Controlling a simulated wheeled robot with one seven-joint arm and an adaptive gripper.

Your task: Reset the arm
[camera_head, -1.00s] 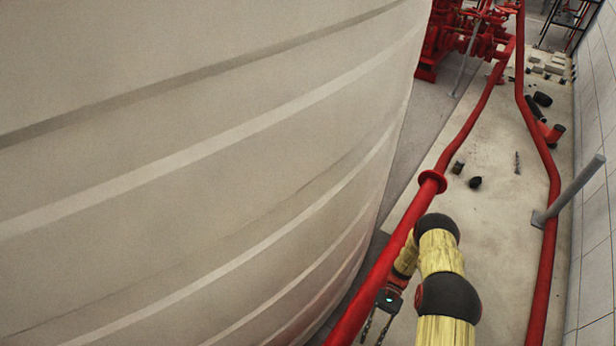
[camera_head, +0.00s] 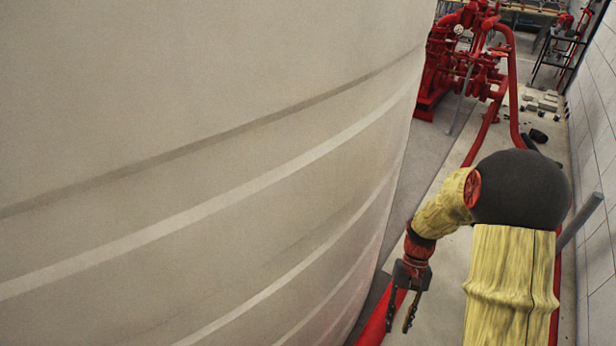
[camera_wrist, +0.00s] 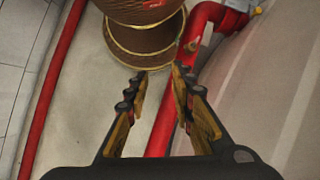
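My gripper (camera_head: 401,312) hangs pointing down at the end of my yellow-sleeved arm, in front of the large pale tank (camera_head: 200,150). Its two dark fingers are apart with nothing between them. In the wrist view my gripper (camera_wrist: 158,80) also shows open, with a gap between the fingertips. A red floor pipe (camera_head: 375,325) runs behind and below the fingers in the head view. My arm is bent over at a black joint and hides part of the floor.
Red pump equipment (camera_head: 462,65) stands at the back. A white tiled wall (camera_head: 600,130) runs along the right, with a grey post (camera_head: 580,220) near it. Small grey blocks (camera_head: 540,102) lie on the floor at the back right.

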